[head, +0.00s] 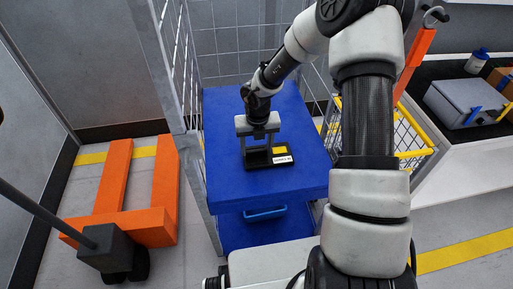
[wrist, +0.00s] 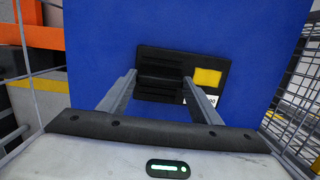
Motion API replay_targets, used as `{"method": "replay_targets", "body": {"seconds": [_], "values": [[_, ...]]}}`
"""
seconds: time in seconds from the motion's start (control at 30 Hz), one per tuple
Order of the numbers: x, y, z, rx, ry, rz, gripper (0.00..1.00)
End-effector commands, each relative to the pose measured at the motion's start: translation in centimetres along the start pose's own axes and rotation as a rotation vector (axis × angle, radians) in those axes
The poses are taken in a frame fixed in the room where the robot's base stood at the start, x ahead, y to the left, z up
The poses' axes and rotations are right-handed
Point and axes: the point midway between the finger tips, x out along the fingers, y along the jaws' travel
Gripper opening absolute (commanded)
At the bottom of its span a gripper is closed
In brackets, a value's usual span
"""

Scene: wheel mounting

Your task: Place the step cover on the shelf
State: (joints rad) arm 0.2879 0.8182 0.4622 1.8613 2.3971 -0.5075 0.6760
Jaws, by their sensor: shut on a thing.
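The step cover (head: 284,160) is a black rectangular part with a yellow patch and a white label. It is at the blue upper shelf (head: 225,115) of a wire-sided cart, near its front half. I cannot tell for sure whether it rests on the shelf or is just above it. My gripper (head: 259,147) points down and is shut on the raised black middle part of the step cover. In the wrist view the step cover (wrist: 208,77) lies between the two grey fingers (wrist: 165,95), against the blue surface.
A blue lower shelf (head: 260,232) holds a blue tray-like object (head: 265,213). An orange pallet jack (head: 165,190) stands at left. A yellow-edged wire basket (head: 410,135) and a counter with a grey box (head: 462,103) are at right. The blue shelf around the cover is clear.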

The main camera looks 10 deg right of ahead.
Motion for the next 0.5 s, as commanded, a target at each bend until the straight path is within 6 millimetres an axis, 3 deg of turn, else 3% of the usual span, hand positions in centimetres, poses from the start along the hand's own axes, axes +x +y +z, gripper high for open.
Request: {"method": "replay_targets", "body": {"seconds": [0.17, 0.2, 0.27, 0.5], "values": [[0.2, 0.0, -0.03, -0.001, 0.0, 0.0, 0.19], [0.18, -0.01, -0.02, -0.001, 0.0, 0.0, 0.65], [0.17, -0.01, -0.02, -0.001, 0.0, 0.0, 0.75], [0.17, 0.01, -0.03, 0.0, 0.0, 0.0, 0.77]]}}
